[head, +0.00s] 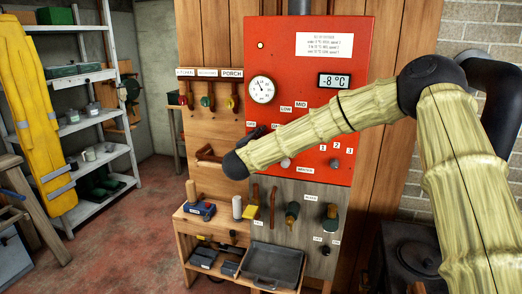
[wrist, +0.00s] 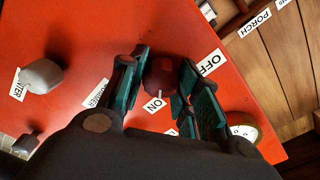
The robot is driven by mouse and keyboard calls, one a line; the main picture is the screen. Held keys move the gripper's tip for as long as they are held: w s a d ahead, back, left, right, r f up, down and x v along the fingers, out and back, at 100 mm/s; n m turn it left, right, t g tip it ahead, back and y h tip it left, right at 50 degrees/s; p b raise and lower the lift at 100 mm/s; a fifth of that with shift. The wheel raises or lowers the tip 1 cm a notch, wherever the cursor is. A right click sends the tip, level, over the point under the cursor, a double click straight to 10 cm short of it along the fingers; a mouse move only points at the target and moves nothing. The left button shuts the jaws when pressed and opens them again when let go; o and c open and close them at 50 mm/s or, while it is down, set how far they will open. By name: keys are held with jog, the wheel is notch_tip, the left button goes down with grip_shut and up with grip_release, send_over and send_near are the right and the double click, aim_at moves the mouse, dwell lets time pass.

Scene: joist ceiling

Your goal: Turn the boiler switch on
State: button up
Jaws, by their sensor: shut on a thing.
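The boiler is a red panel (head: 297,75) on the wooden wall in the head view. In the wrist view, a dark reddish-brown rotary switch (wrist: 160,75) sits on the red face between an OFF label (wrist: 212,62) and an ON label (wrist: 153,104). A small pale mark on the switch is on the side towards ON. My gripper (wrist: 163,68) has its teal-padded fingers on either side of the switch and is shut on it. In the head view, my arm hides the switch and most of the gripper.
A grey knob (wrist: 42,75) and a gauge (wrist: 245,130) flank the gripper in the wrist view. In the head view, a round dial (head: 261,90) and a display reading -8 °C (head: 333,81) are on the panel. A wooden bench (head: 190,255) with a grey tray (head: 272,266) stands below.

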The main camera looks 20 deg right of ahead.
jog(key=m+b, duration=0.2)
jog(key=b, duration=0.1)
jog(key=f+m+b, duration=0.1)
jog(key=m+b, duration=0.2)
jog(key=b, duration=0.1)
jog(key=m+b, duration=0.3)
jog(key=b, duration=0.1)
jog(key=shift+r, duration=0.2)
jog(key=shift+m, duration=0.4)
jog(key=o, duration=1)
jog(key=shift+d+r, duration=0.1)
jog(key=shift+s+r, duration=0.1)
jog(key=shift+s, duration=0.05)
jog(key=v, duration=1.2)
